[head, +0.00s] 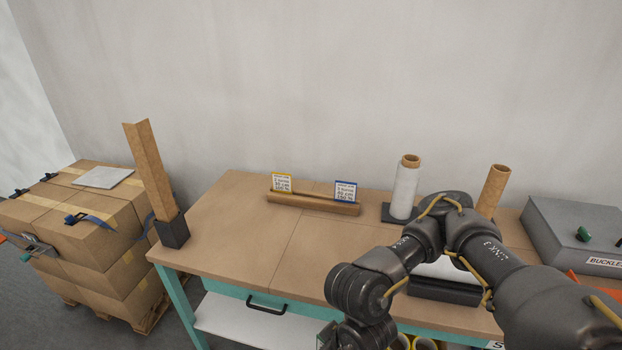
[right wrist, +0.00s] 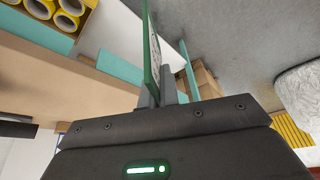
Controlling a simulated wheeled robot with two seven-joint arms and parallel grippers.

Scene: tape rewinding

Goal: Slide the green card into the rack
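The wooden rack (head: 312,203) lies on the workbench near the wall. A yellow-edged card (head: 282,183) stands upright at its left part and a blue-edged card (head: 345,190) at its right part. The stretch of rack between them is empty. My right gripper (right wrist: 158,92) is shut on the green card (right wrist: 151,50), which shows nearly edge-on between the fingers in the right wrist view. In the head view my right arm hangs in front of the bench, with only a bit of green at the bottom edge. My left gripper is not in view.
The workbench (head: 235,225) has free room left of and in front of the rack. A white film roll (head: 405,188) and a cardboard tube (head: 493,190) stand to the right, beside a grey box (head: 575,232). A corner post (head: 150,170) and stacked cartons (head: 95,235) are at left.

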